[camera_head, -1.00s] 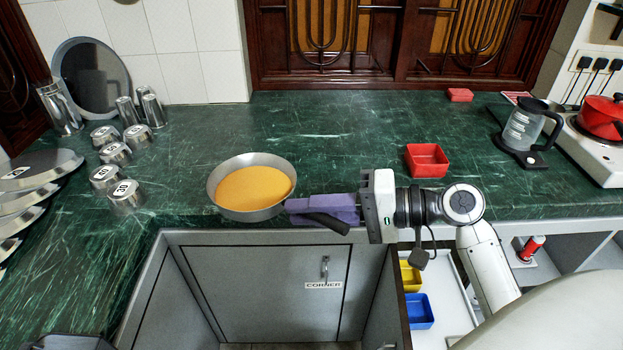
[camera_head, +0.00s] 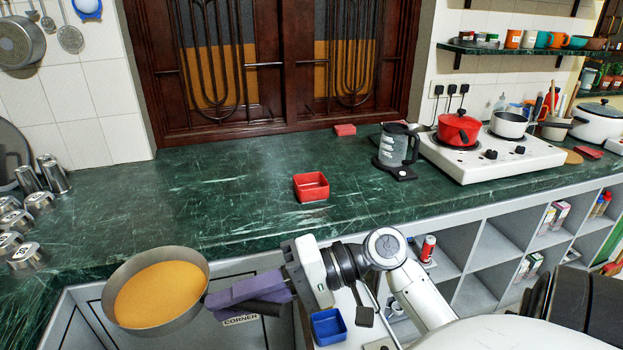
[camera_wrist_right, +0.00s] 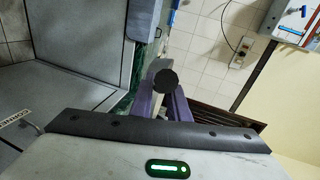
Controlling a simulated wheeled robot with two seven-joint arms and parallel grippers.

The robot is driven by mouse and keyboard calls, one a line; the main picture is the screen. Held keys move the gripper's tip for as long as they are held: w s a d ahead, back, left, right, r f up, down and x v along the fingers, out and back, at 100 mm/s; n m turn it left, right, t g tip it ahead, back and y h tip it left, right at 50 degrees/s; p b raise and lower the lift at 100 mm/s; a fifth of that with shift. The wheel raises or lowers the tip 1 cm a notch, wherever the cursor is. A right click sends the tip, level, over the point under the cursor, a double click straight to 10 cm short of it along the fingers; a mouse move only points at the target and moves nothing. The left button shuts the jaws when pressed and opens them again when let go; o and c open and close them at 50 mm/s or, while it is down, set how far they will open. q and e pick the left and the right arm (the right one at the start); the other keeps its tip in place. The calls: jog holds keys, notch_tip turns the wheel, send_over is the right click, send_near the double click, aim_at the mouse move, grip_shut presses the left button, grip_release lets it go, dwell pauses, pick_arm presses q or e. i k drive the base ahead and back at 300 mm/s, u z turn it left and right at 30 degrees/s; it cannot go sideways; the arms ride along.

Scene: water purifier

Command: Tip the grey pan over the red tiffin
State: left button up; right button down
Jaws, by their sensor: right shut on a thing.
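The grey pan (camera_head: 150,256) holds a flat orange-yellow content (camera_head: 160,294) and is at the lower left of the head view, in front of the counter edge. It looks nearly level. My right gripper (camera_head: 230,297) has purple fingers shut on the pan's dark handle. In the right wrist view the fingers (camera_wrist_right: 160,106) close around the black end of the handle (camera_wrist_right: 166,80). The red tiffin (camera_head: 311,188), an open square box, sits on the green counter, up and right of the pan and apart from it. My left gripper is not in view.
The green counter (camera_head: 225,190) is clear left of the tiffin. A glass kettle (camera_head: 396,150) and a stove (camera_head: 490,155) with a red pot (camera_head: 458,128) stand to the right. Steel tumblers (camera_head: 38,202) stand at the left. A blue box (camera_head: 328,326) lies below the counter.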

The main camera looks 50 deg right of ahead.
aim_at(309, 188)
jog(key=u, duration=1.05)
jog(key=k, duration=1.1)
jog(key=z, duration=1.6)
jog(key=i, duration=1)
